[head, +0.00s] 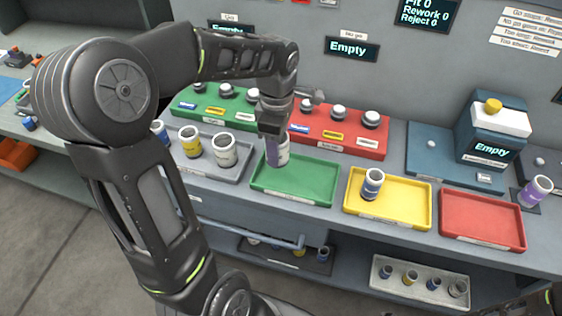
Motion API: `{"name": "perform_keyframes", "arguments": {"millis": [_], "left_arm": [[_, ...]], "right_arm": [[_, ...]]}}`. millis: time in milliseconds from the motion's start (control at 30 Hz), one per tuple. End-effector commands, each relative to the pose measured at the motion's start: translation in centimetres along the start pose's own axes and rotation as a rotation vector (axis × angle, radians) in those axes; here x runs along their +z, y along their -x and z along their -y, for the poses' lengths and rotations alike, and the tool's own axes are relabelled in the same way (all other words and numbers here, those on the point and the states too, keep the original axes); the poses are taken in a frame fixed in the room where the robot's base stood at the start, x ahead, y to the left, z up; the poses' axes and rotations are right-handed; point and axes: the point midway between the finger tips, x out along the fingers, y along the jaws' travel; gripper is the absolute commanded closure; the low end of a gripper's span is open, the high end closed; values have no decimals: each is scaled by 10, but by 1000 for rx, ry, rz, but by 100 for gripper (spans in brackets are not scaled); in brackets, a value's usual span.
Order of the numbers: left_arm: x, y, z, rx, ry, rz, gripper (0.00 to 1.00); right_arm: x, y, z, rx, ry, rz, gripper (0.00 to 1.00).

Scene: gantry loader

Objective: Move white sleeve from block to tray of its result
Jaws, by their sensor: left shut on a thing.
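My left gripper (271,118) is shut on a pale sleeve with a purple tint (278,152). The gripper holds it upright at the back left of the green tray (309,184); whether its base touches the tray I cannot tell. A white-grey sleeve (226,152) stands on the grey tray (218,172) to the left, beside a yellow-banded sleeve (189,142) and a blue one (160,131). The green block (207,111) and red block (352,143) with round-topped posts stand behind. The red tray (482,222) is empty. My right gripper is out of view.
A blue station with a screen (487,151) reading Empty stands at the back right. A purple sleeve (535,190) stands at the far right. A lower shelf carries a light tray of small sleeves (420,290). My left arm covers the left of the bench.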

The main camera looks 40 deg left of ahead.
Motion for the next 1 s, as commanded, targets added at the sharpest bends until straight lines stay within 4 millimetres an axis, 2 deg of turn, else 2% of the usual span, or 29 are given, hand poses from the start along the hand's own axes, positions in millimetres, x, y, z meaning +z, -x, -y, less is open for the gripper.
{"name": "perform_keyframes", "arguments": {"millis": [133, 467, 767, 1000], "left_arm": [[0, -14, -1, 2, 0, -1, 100], [0, -17, -1, 2, 0, -1, 100], [0, -51, -1, 2, -1, 0, 100], [0, -52, -1, 4, 0, 0, 100]], "right_arm": [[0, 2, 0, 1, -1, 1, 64], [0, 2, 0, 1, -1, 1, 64], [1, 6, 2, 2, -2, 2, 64], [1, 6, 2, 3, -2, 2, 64]]}}
